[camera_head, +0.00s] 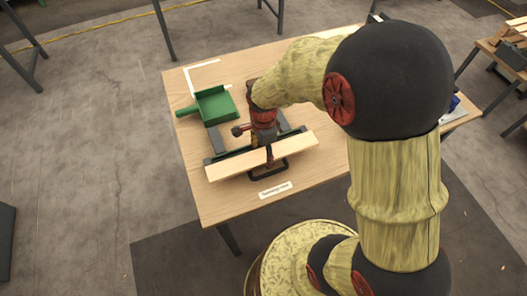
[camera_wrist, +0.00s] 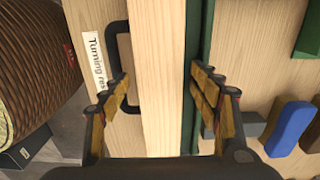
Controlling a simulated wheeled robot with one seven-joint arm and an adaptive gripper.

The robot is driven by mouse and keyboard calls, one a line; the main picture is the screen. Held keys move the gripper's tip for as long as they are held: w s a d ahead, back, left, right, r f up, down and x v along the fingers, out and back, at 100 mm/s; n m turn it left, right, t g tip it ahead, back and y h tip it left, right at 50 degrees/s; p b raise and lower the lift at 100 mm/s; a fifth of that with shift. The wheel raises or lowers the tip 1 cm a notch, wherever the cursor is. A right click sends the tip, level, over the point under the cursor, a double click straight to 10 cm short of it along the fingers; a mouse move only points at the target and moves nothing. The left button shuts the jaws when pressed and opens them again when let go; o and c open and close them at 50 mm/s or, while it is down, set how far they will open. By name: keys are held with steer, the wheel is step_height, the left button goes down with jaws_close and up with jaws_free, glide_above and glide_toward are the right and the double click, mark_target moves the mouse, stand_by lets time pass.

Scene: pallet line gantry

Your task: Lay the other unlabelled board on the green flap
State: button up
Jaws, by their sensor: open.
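A long pale board (camera_head: 230,168) lies across the front of the table, over a dark frame (camera_head: 284,170). No label shows on its visible faces. In the wrist view the board (camera_wrist: 158,60) runs between my fingers, with a dark green bar (camera_wrist: 199,50) along its right side. My gripper (camera_wrist: 160,88) is open, one finger on each side of the board; I cannot tell whether they touch it. In the head view my gripper (camera_head: 267,152) is above the board's middle. A green tray-like piece with a handle (camera_head: 213,105) lies behind the board; I cannot tell whether it is the flap.
A "Turning rest" label (camera_head: 275,190) lies on the table (camera_head: 212,205) in front of the board. A blue piece (camera_wrist: 290,127) and a grey block (camera_wrist: 250,125) show in the wrist view. My arm hides much of the table's right side. Another bench (camera_head: 500,55) stands at right.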

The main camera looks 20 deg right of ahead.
step_height(320, 180, up, 13)
steer(key=p, duration=0.3)
step_height(320, 180, up, 9)
steer(key=n+t, duration=0.2)
steer(key=n, duration=0.4)
glide_above(264, 155)
steer(key=s, duration=0.4)
steer(key=s+r+n+t, duration=0.3)
steer(key=s+r+n, duration=0.3)
steer(key=s+n, duration=0.3)
steer(key=n, duration=0.3)
steer(key=shift+s+r+t, duration=0.3)
steer(key=shift+s+r, duration=0.1)
steer(key=shift+f, duration=0.1)
